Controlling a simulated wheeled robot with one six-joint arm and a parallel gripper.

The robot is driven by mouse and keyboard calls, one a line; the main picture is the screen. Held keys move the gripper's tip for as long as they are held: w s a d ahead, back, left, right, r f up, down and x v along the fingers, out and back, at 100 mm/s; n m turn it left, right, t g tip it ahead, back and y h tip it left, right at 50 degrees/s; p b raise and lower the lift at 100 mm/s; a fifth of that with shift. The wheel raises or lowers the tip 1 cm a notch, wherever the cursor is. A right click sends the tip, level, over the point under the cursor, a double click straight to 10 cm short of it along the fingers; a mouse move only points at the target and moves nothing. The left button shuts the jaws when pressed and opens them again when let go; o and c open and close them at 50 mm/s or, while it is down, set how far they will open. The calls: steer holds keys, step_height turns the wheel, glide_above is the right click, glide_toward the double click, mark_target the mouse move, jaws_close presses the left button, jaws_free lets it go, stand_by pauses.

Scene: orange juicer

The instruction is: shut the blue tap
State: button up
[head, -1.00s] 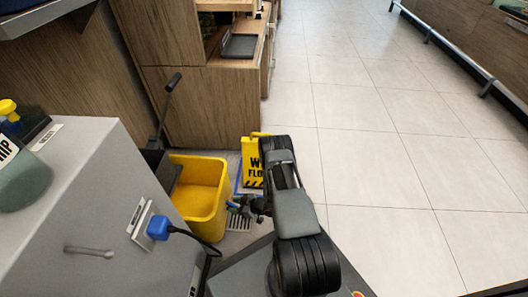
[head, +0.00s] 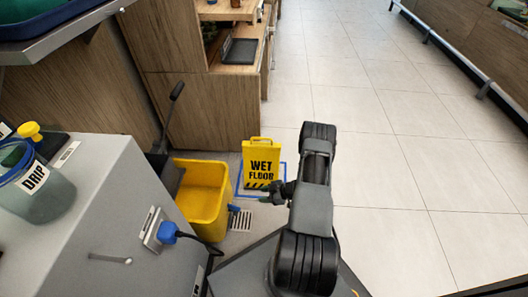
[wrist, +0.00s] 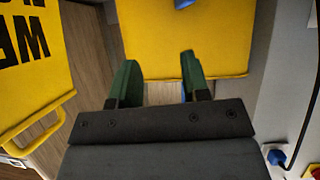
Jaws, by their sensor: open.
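The blue tap (head: 233,208) sticks out from the right side of the yellow bucket (head: 203,195) in the head view, low over a floor grate. Whether its handle is open or shut is too small to tell. My gripper (head: 265,193) is to the right of the tap, apart from it, in front of the yellow sign. In the wrist view my gripper's green fingers (wrist: 155,82) are spread, with nothing seen between them. A blue piece (wrist: 183,3) shows on the yellow bucket (wrist: 185,40) at the top edge there, and a blue sliver shows beside the right finger.
A yellow wet floor sign (head: 261,165) stands close behind my gripper. The grey cabinet (head: 105,200) at the left carries a blue plug (head: 168,232) with a black cable and a DRIP jar (head: 38,185). A floor grate (head: 241,220) lies under the tap. Open tiled floor is to the right.

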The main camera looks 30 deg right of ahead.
steer(key=w+d+r+m+h+p, duration=0.1)
steer(key=w+d+r+h+p, duration=0.1)
steer(key=r, duration=0.5)
steer(key=w+d+r+h+p, duration=0.2)
steer(key=w+d+r+h, duration=0.1)
steer(key=w+r, duration=0.4)
steer(key=shift+d+r+m+h, duration=0.2)
steer(key=shift+r+m+h, duration=0.2)
steer(key=shift+r+h, duration=0.35)
